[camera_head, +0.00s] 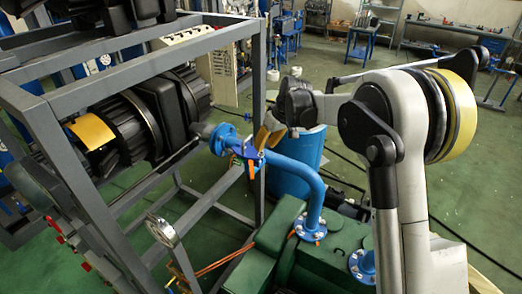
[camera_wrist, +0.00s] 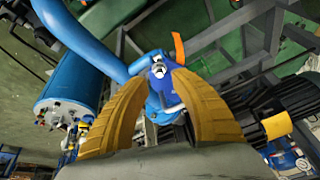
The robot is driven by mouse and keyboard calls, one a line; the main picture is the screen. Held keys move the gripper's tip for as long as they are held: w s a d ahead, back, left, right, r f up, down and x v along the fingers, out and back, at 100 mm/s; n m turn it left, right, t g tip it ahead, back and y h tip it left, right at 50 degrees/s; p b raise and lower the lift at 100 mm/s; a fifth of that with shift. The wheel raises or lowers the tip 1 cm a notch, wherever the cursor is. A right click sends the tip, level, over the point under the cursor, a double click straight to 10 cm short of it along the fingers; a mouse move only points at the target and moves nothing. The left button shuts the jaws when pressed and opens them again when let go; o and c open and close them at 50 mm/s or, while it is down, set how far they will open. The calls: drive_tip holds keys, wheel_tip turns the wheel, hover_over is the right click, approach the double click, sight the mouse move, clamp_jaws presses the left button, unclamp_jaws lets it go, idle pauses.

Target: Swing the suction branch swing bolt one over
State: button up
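The blue suction branch (camera_head: 305,180) curves up from the green machine to a blue flanged joint (camera_head: 222,138) by the grey frame. A blue clamp-like fitting (camera_head: 247,152) with orange parts sits at this joint. In the wrist view the blue fitting (camera_wrist: 165,92) lies ahead of my fingers, with a small silvery bolt-like piece (camera_wrist: 158,68) on it. I cannot tell for sure which piece is swing bolt one. My gripper (camera_head: 268,134) is just above and right of the fitting. In the wrist view my gripper (camera_wrist: 160,82) has its ribbed yellow fingers apart, with nothing clearly held.
The grey frame (camera_head: 50,150) with dark motors stands at left. A pressure gauge (camera_head: 162,231) is at the lower left. The green machine (camera_head: 325,255) lies below, and a blue tank (camera_head: 297,165) stands behind the pipe.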

sight(258, 160)
drive_tip(key=shift+x, duration=2.15)
clamp_jaws()
drive_tip(key=shift+w+a+g+h+b, duration=0.15)
drive_tip(key=shift+w+a+g+h, duration=0.1)
drive_tip(key=shift+a+g+h, duration=0.25)
drive_tip(key=shift+w+a+g+h+b, duration=0.15)
drive_tip(key=shift+w+a+g+h, duration=0.15)
drive_tip(key=shift+h, duration=0.4)
drive_tip(key=shift+s+d+r, duration=0.1)
drive_tip(key=shift+r, duration=0.05)
unclamp_jaws()
wheel_tip(258, 160, up, 12)
drive_tip(key=s, duration=0.1)
drive_tip(key=shift+d, duration=0.35)
